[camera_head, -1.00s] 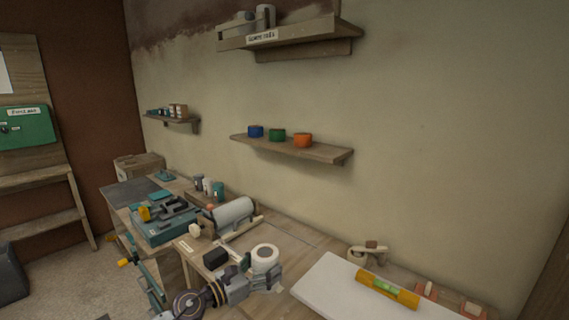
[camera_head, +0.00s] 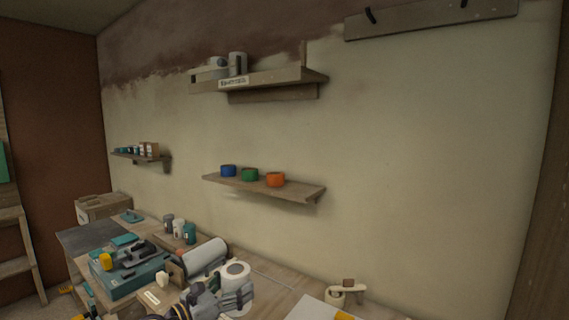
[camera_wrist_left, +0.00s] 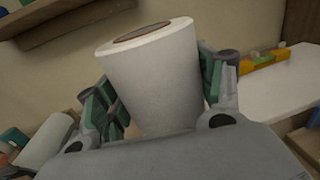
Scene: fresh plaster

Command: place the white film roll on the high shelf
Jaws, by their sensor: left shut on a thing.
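The white film roll (camera_head: 238,270) is upright, with a brown core ring at its top in the left wrist view (camera_wrist_left: 155,80). My left gripper (camera_head: 228,297) is shut on it, one green-padded finger on each side. It holds the roll above the front of the workbench. The high shelf (camera_head: 300,77) is on the wall, up and beyond the roll. It carries a paper label on its front edge and a few grey-white cylinders (camera_head: 237,63) at its left end. The right part of its top looks free. My right gripper is not in view.
A lower shelf (camera_head: 305,191) holds blue, green and orange tape rolls (camera_head: 275,180). A larger white roll (camera_head: 207,255) lies on a stand behind my gripper. A teal tool case (camera_head: 128,280) is at left. A tape dispenser (camera_head: 347,292) and a white board (camera_head: 308,311) are at right.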

